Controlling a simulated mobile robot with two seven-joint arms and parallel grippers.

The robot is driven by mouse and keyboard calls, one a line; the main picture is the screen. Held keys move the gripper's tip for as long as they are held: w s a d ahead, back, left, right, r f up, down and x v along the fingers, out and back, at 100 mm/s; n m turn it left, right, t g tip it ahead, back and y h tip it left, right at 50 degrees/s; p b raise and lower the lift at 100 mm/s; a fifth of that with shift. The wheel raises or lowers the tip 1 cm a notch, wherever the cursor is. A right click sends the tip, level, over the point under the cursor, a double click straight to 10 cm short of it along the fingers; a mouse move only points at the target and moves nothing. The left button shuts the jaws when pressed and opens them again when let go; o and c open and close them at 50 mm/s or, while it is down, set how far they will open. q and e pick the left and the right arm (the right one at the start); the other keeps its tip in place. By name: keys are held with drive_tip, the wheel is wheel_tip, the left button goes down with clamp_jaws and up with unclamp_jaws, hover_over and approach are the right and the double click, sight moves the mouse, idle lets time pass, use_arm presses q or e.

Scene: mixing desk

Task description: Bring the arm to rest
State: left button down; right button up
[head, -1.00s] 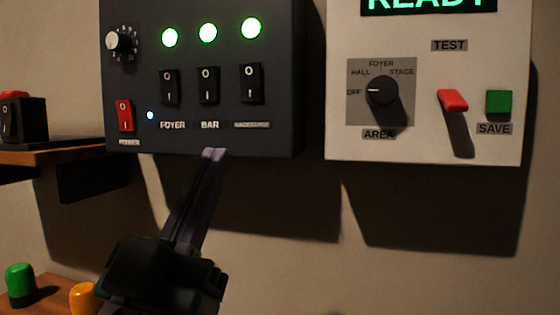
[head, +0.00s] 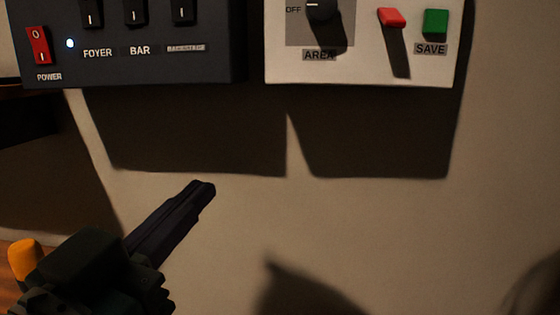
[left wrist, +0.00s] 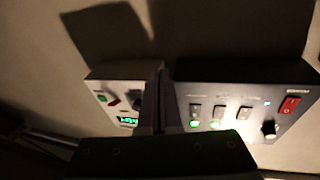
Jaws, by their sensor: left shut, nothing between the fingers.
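My left gripper (head: 204,188) is shut and empty, held in front of the bare wall below the two panels in the head view. It points up and to the right and appears apart from both panels. In the left wrist view its fingers (left wrist: 160,105) lie together, with the panels beyond them. My right gripper is not in view.
A dark switch panel (head: 215,65) with a red power switch (head: 38,45) is at the upper left. A white panel (head: 350,75) with a dial (head: 322,10), red lever (head: 391,17) and green SAVE button (head: 436,22) is beside it. An orange knob (head: 25,258) stands lower left.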

use_arm(q)
drive_tip(key=s+a+f+n+g+y, duration=0.1)
drive_tip(key=s+a+f+g+y, duration=0.25)
drive_tip(key=s+f+g, duration=0.55)
drive_tip(key=s+a+f+n+g+y, duration=0.1)
drive_tip(key=s+a+f+g+y, duration=0.1)
drive_tip(key=s+a+f+g, duration=0.65)
drive_tip(key=s+d+r+t+p, duration=0.1)
drive_tip(key=s+r+p, duration=0.1)
drive_tip(key=r+p, duration=0.5)
drive_tip(key=s+d+r+t+p, duration=0.1)
drive_tip(key=s+d+r+p, duration=0.1)
drive_tip(key=r+p, duration=0.6)
drive_tip(key=shift+r, duration=0.75)
drive_tip(key=shift+w+d, duration=0.1)
